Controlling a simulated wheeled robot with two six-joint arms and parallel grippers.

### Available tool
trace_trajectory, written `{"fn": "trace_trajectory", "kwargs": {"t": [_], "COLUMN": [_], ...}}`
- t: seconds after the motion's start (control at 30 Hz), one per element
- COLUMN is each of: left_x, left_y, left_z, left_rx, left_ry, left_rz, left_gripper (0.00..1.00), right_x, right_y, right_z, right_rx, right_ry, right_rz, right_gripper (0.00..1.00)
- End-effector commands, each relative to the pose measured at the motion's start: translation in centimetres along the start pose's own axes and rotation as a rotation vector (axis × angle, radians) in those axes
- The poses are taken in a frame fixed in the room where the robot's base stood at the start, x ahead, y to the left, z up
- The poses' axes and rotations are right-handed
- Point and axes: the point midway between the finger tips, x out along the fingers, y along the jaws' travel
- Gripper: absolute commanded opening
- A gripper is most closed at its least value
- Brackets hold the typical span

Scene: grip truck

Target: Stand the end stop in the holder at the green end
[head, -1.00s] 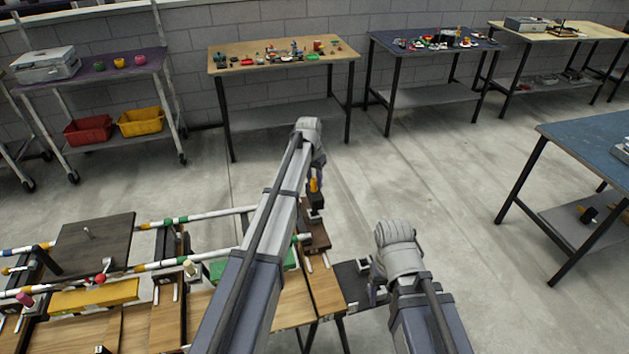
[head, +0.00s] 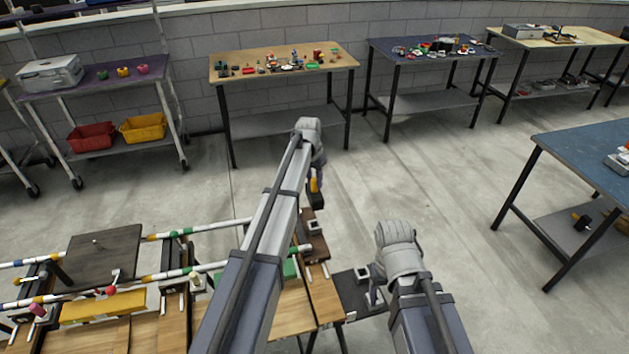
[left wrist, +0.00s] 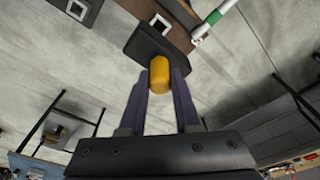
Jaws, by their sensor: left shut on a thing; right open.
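The end stop, a dark block (left wrist: 152,42) with a yellow grip (left wrist: 159,76), is held by my left gripper (left wrist: 160,88), which is shut on the yellow grip. In the head view the end stop (head: 317,194) hangs below my left wrist. A brown holder with a pale square socket (head: 313,226) lies just below it in the picture; in the left wrist view that socket (left wrist: 160,22) shows just past the block, apart from it. The rod's green-banded end (left wrist: 214,18) is beside it. My right gripper (head: 374,294) is open and empty, partly hidden by its own wrist.
A dark plate (head: 350,290) with another square socket (head: 362,272) is under my right gripper. Striped rods (head: 190,272), a dark board (head: 103,258) and a yellow block (head: 103,305) are on the bench at left. The floor beyond the bench is clear.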

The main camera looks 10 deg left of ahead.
Motion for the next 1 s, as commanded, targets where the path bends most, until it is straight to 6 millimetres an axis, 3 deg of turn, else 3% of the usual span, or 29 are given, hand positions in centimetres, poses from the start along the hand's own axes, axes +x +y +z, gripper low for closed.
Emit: {"fn": "trace_trajectory", "kwargs": {"t": [0.73,1.0], "left_x": [-4.5,-4.7], "left_y": [0.0,0.0], "left_z": [-0.7,-0.7], "left_rx": [0.000,0.000], "left_ry": [0.000,0.000], "left_rz": [0.000,0.000], "left_gripper": [0.00,0.00], "right_x": [-4.6,-4.8], "right_y": [0.4,0.5], "right_z": [0.3,0.3], "right_rx": [-0.002,-0.002], "right_ry": [0.000,0.000], "right_rz": [0.000,0.000], "right_gripper": [0.69,0.69]}}
